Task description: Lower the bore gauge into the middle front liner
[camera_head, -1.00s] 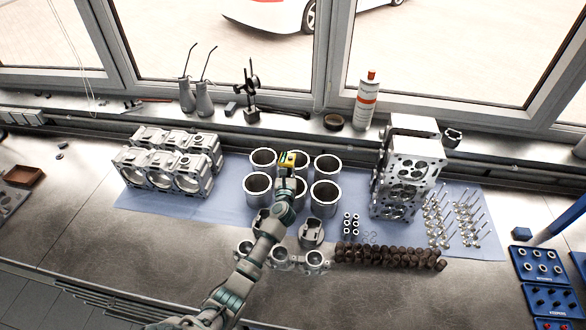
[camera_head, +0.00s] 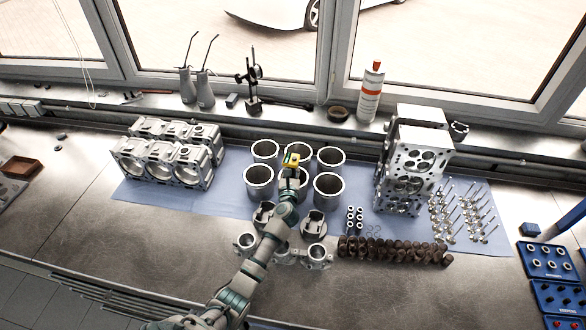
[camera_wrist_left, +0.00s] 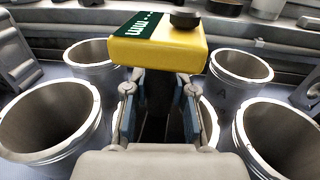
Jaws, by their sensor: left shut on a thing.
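The bore gauge (camera_head: 291,160), with a yellow and dark green head, is held in my left gripper (camera_head: 290,174) above the group of liners. In the left wrist view the gauge head (camera_wrist_left: 158,42) sits just beyond the fingers of my left gripper (camera_wrist_left: 158,108), which are shut on the gauge. The middle front liner (camera_head: 302,183) lies under the gripper and is mostly hidden by it. The left front liner (camera_head: 259,182) and right front liner (camera_head: 328,188) stand either side, open end up. The gauge's lower part is hidden, so its depth cannot be told. My right gripper is out of view.
Three more liners stand behind, including the back left (camera_head: 265,151) and back right (camera_head: 329,158). Pistons (camera_head: 313,223) stand in front. An engine block (camera_head: 168,155) is left; cylinder heads (camera_head: 412,160) and valves (camera_head: 462,215) are right. Bare bench (camera_head: 130,250) lies front left.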

